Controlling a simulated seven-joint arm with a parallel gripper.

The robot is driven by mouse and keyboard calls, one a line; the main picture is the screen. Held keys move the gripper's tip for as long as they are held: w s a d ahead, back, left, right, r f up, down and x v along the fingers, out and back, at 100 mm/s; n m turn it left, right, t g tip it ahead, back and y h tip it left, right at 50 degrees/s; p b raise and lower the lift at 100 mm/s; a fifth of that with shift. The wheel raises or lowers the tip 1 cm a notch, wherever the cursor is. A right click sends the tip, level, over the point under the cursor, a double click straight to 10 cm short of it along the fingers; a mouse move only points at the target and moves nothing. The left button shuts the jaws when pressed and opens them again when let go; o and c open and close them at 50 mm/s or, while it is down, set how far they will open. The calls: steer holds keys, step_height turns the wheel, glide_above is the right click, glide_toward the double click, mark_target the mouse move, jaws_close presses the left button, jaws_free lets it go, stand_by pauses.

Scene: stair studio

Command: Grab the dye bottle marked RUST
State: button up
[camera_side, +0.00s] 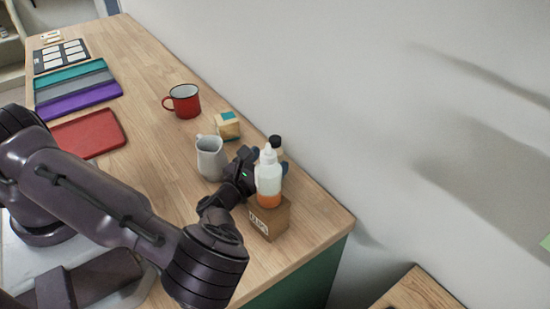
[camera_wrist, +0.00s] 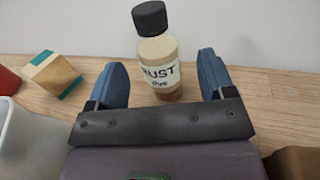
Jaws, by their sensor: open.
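The dye bottle marked RUST (camera_wrist: 158,62) stands upright in the wrist view, with a black cap, pale upper part, white label and brown lower part. My gripper (camera_wrist: 162,66) is open. Its two blue fingers reach forward on either side of the bottle, with a visible gap on both sides. In the side view the bottle's dark cap (camera_side: 275,141) shows behind a white dropper bottle (camera_side: 269,175), which hides most of it. My gripper (camera_side: 262,160) is partly hidden there too.
The dropper bottle, with an orange lower part, stands on a cardboard box (camera_side: 268,222) close beside my gripper. A white jug (camera_side: 210,160) is on the other side. A wood-and-teal block (camera_side: 228,126) and red mug (camera_side: 185,101) stand farther back. The wall is behind.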

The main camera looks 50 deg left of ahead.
mark_target(279, 155)
steer(key=w, duration=0.2)
steer(key=w+a+f, duration=0.1)
steer(key=shift+w+a, duration=0.1)
steer(key=shift+w, duration=0.2)
steer(key=shift+w+a, duration=0.2)
steer(key=shift+w, duration=0.4)
steer(key=c, duration=1.1)
